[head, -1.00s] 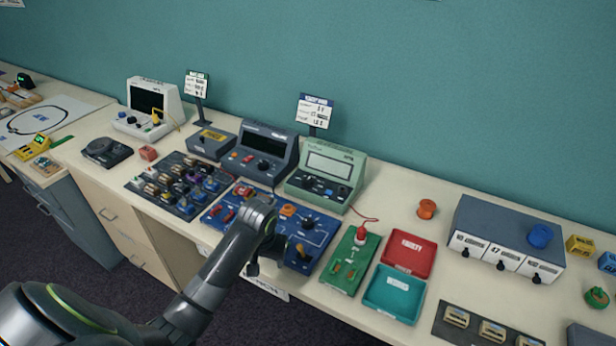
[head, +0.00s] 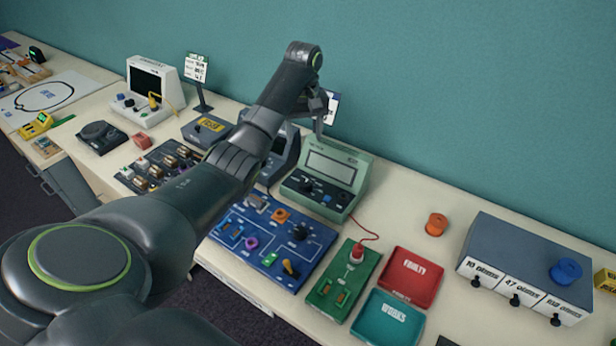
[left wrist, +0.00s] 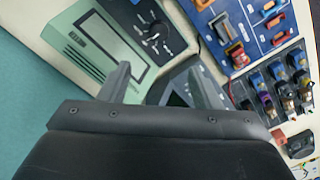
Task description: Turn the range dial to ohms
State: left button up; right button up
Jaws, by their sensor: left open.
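The pale green meter (head: 326,176) stands on the bench, with a blank screen above its control panel. Its black round range dial (head: 305,184) is on the left of that panel. In the left wrist view the meter (left wrist: 97,42) is at upper left, and the dial (left wrist: 156,31) shows with white marks around it. My left gripper (head: 319,128) is open and empty, above and behind the meter's top. In the wrist view its two fingers (left wrist: 159,70) are apart and the dial lies beyond them. The dial's exact setting is too small to read. My right gripper is out of view.
A dark grey instrument (head: 283,152) stands left of the meter, partly behind my left arm. A blue circuit board (head: 262,262) and a green board (head: 335,299) lie in front. Red (head: 411,272) and teal (head: 388,320) trays are to the right.

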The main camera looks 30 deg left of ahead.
pick_arm(q)
notch_tip(320, 180, down, 2)
jog(key=b, duration=0.2)
jog(key=p, duration=0.3)
send_over(305, 183)
notch_tip(305, 183, down, 9)
jog(key=shift+f, duration=0.15)
notch_tip(305, 183, down, 4)
jog(key=shift+f, duration=0.65)
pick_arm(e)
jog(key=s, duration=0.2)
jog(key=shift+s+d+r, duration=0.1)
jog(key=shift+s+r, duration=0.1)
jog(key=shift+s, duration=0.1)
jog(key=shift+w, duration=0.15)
pick_arm(q)
jog(key=shift+c, duration=1.2)
jog(key=c, duration=0.8)
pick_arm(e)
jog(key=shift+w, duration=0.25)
